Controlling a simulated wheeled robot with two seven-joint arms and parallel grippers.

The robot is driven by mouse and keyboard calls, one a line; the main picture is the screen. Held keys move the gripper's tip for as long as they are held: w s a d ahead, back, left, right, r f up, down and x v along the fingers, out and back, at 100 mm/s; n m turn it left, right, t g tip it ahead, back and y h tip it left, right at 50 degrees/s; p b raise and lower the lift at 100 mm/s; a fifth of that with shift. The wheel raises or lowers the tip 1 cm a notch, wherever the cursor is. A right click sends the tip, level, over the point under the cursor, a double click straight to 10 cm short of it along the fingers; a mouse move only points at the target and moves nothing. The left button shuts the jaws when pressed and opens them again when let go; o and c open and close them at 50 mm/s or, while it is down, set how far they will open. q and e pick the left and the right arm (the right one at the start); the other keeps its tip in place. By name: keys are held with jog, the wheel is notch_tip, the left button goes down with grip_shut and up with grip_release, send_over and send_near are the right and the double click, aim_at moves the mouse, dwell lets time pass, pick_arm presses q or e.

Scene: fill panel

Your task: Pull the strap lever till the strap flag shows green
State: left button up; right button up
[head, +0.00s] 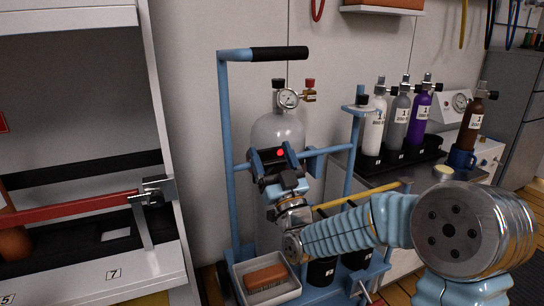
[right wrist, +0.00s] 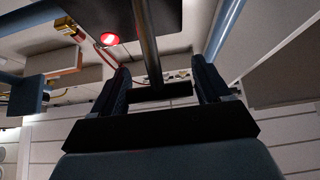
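A large grey cylinder (head: 277,132) stands upright on a blue trolley (head: 225,130), held by a strap across its middle. The strap flag (head: 280,153) shows red; it also shows red in the right wrist view (right wrist: 110,38). My right gripper (head: 274,163) is at the strap, in front of the cylinder. In the right wrist view its two dark fingers (right wrist: 160,85) are spread, with a dark bar (right wrist: 147,45), seemingly the strap lever, between them and gaps on both sides. In the head view the gripper hides most of the lever. My left gripper is out of view.
Small numbered cylinders (head: 398,122) stand in a black rack at the right. A shelf with a red bar (head: 75,208) is at the left. My right forearm covers the lower right.

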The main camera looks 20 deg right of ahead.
jog(key=o, duration=0.4)
jog(key=shift+r, duration=0.15)
jog(key=r, duration=0.2)
jog(key=r+p, duration=0.1)
jog(key=r, duration=0.1)
jog(key=shift+s+a, duration=0.1)
jog(key=shift+s, duration=0.2)
jog(key=s+a+r+p, duration=0.2)
jog(key=s+a+r, duration=0.3)
jog(key=s+r, duration=0.3)
jog(key=s, duration=0.4)
jog(key=shift+s+r, duration=0.15)
jog(key=shift+r, duration=0.2)
jog(key=shift+s, duration=0.1)
